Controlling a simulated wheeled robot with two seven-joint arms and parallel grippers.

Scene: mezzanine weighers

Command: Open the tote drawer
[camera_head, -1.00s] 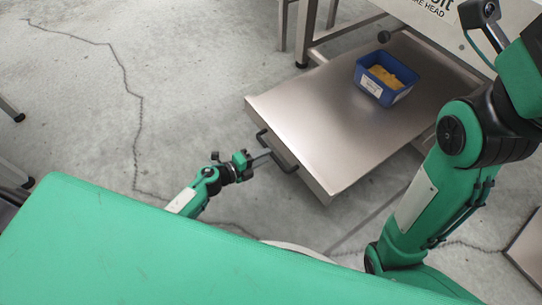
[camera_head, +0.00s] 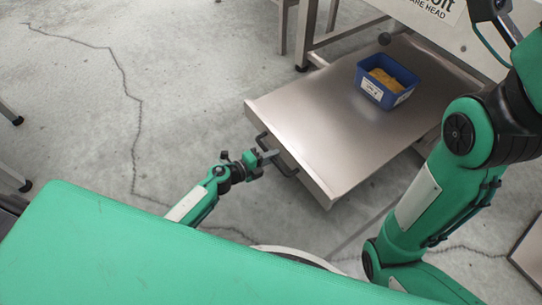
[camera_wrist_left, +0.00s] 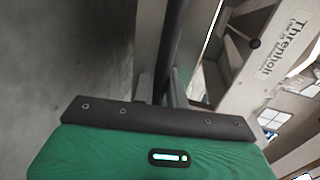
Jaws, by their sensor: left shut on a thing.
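The tote drawer (camera_head: 300,120) is a flat steel tray standing well out from under the machine at upper right. A blue tote (camera_head: 372,89) with yellow contents and a white label stands on it. The dark bar handle (camera_head: 287,170) is on its front edge. My left gripper (camera_head: 268,157) is at that handle and shut on it. In the left wrist view the dark handle bar (camera_wrist_left: 177,35) runs between the fingers of my left gripper (camera_wrist_left: 162,88). My right arm shows at right, but its gripper is out of view.
The white machine panel (camera_head: 470,30) with lettering stands above the drawer's back. Steel frame legs (camera_head: 307,35) stand behind it. Bare cracked concrete floor (camera_head: 190,100) lies open to the left of the drawer. Another metal edge (camera_head: 528,245) shows at lower right.

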